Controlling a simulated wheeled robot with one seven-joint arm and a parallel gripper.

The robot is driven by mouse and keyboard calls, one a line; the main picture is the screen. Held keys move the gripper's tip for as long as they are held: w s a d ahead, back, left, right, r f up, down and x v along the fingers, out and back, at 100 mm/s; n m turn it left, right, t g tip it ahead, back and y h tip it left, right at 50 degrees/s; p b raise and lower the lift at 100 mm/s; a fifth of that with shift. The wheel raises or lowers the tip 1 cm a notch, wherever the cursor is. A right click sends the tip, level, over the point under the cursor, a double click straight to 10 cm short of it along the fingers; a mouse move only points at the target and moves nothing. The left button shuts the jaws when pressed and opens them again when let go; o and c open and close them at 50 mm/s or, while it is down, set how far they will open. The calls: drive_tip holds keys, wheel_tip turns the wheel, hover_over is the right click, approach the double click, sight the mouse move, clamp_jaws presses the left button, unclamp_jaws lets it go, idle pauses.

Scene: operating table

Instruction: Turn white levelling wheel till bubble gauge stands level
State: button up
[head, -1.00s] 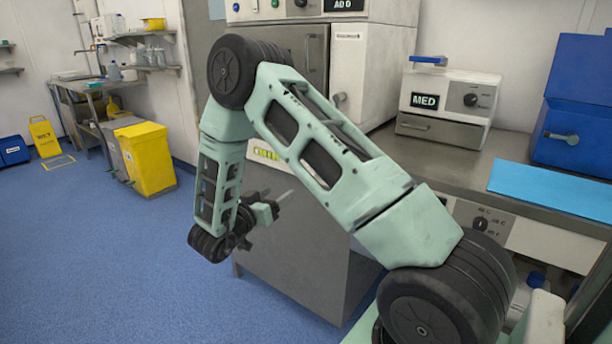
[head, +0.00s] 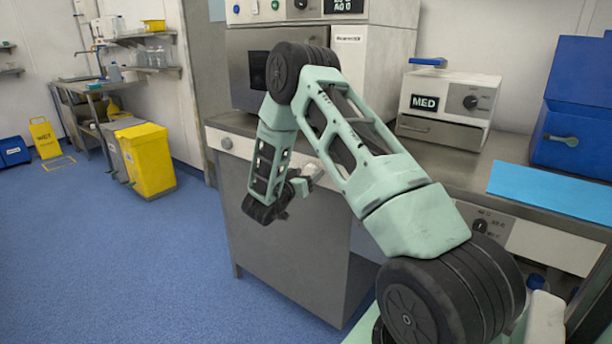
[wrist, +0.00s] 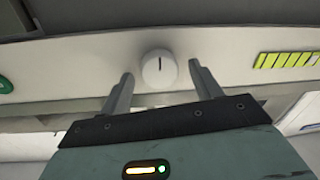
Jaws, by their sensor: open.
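The white levelling wheel (wrist: 158,70) is a round knob with a dark line near its top, on a pale panel in the wrist view. My gripper (wrist: 160,77) is open, with one finger to each side of the wheel and a gap on both sides. I cannot tell contact or depth. A yellow-green segmented bar (wrist: 288,60) lies right of the wheel; I cannot make out a bubble. In the head view, my gripper (head: 300,183) is small and partly hidden by my arm. A white round part (head: 313,170) shows beside it, probably the wheel.
A MED box (head: 447,105), blue case (head: 572,125) and blue sheet (head: 552,192) stand on the steel counter. A yellow bin (head: 147,160) stands far left. The blue floor (head: 130,270) is clear.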

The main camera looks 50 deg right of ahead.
drive_tip(key=c, duration=1)
drive_tip(key=shift+f+b, duration=0.1)
drive_tip(key=shift+b, duration=0.2)
drive_tip(key=m+b, duration=0.4)
drive_tip(key=shift+f+m, duration=0.2)
drive_tip(key=shift+m, duration=0.2)
drive_tip(key=shift+m+g+h+b, duration=0.25)
drive_tip(key=shift+m+g+b, duration=0.1)
drive_tip(key=shift+m+b, duration=3.95)
drive_tip(key=shift+m+g+h+b, duration=0.25)
drive_tip(key=shift+m+g+b, duration=0.1)
drive_tip(key=shift+m+b, duration=3.95)
drive_tip(key=shift+n+b, duration=0.5)
drive_tip(key=shift+b, duration=0.15)
